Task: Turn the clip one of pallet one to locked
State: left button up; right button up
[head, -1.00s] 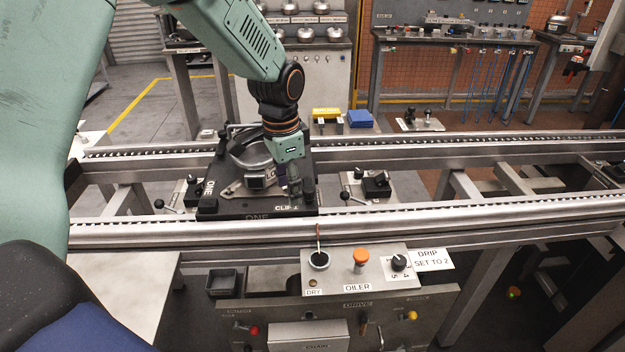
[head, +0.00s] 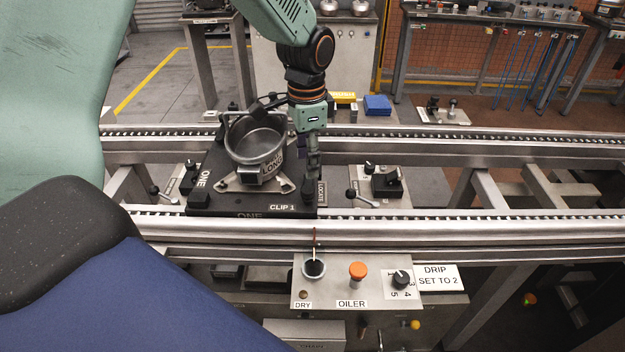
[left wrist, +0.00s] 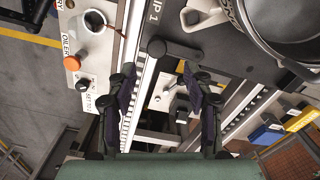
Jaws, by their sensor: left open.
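Pallet one (head: 240,211) is a black plate on the conveyor rails, marked ONE. It carries a round metal pan (head: 255,140). A CLIP 1 label (head: 283,207) is at its front right, and a sideways label, apparently LOCKED, is at the right edge. In the left wrist view, what looks like clip one (left wrist: 178,49) is a short dark bar with a round end, beside the partly cut-off label. My left gripper (head: 312,178) points down over the pallet's right edge; in the left wrist view (left wrist: 160,76) its fingers are apart and empty, just below the bar. My right gripper is not seen.
The front rail (head: 450,222) runs close before the pallet. The oiler box (head: 330,290) with an orange button and a knob stands in front of it. A black clamp block with a lever (head: 387,182) is to the right. Blue and yellow blocks lie behind the rear rail.

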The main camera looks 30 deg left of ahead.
aim_at(307, 188)
pick_arm(q)
jog(key=f, duration=0.4)
jog(key=f+b, duration=0.1)
jog(key=f, duration=0.1)
jog(key=shift+s+d+f, duration=0.1)
jog(key=shift+s+f, duration=0.25)
jog(key=shift+f, duration=0.4)
jog(key=shift+r, duration=0.15)
jog(key=shift+c, duration=0.2)
jog(key=shift+w, duration=0.1)
jog(key=c, duration=0.4)
grip_shut()
